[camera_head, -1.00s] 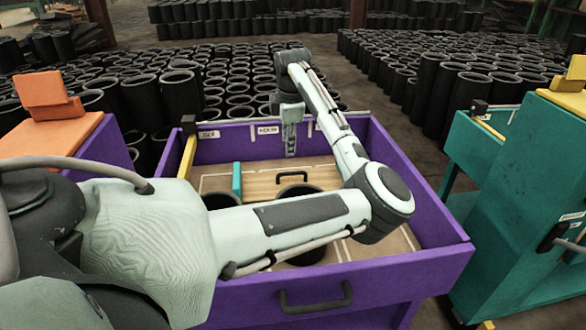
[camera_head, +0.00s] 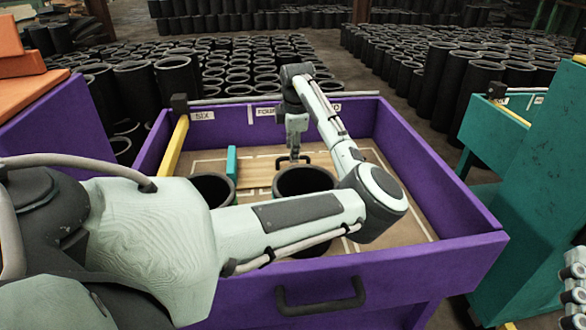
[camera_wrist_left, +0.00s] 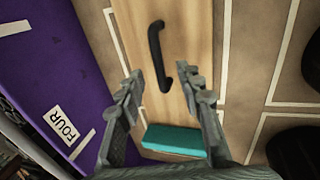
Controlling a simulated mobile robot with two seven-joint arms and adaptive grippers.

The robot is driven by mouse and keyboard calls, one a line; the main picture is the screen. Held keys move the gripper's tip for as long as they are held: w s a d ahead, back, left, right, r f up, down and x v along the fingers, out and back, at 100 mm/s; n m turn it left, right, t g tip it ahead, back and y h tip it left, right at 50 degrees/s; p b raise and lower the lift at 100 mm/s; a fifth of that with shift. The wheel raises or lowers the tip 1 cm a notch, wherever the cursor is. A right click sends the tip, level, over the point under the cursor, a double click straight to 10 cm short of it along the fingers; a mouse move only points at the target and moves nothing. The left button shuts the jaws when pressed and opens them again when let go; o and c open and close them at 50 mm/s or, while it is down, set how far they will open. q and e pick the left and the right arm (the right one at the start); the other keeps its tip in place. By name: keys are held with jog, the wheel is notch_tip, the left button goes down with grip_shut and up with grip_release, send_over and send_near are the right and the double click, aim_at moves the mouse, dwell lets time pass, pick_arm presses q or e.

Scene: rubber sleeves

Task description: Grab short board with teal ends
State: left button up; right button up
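The short board (camera_head: 257,174) is light wood with a black handle (camera_wrist_left: 158,58) and a teal end (camera_head: 232,163). It lies in the purple-walled tray, behind the black sleeves. In the left wrist view the board (camera_wrist_left: 190,55) runs away from me, its teal end (camera_wrist_left: 174,141) nearest. Only one teal end shows; the other is hidden or out of frame. My left gripper (camera_head: 293,157) is open and empty above the board, fingers either side of the handle's line in the left wrist view (camera_wrist_left: 162,85). A grey jointed part at the head view's right edge may be my right gripper; it is cut off.
The purple tray (camera_head: 400,262) has raised walls and a front handle. Black sleeves (camera_head: 303,180) stand in it, partly behind my left arm. A teal unit (camera_head: 530,190) stands to the right, and an orange block (camera_head: 25,65) at the left. Many sleeves fill the floor behind.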

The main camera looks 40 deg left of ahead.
pick_arm(q)
jog(key=x, duration=0.3)
jog(key=shift+w+f, duration=0.1)
jog(key=shift+w, duration=0.1)
pick_arm(e)
jog(key=shift+s+d+r+t, duration=0.15)
jog(key=shift+s+r+t, duration=0.1)
jog(key=shift+r+t, duration=0.5)
pick_arm(q)
jog(key=shift+c, duration=0.3)
grip_shut()
pick_arm(e)
jog(key=shift+r, duration=0.1)
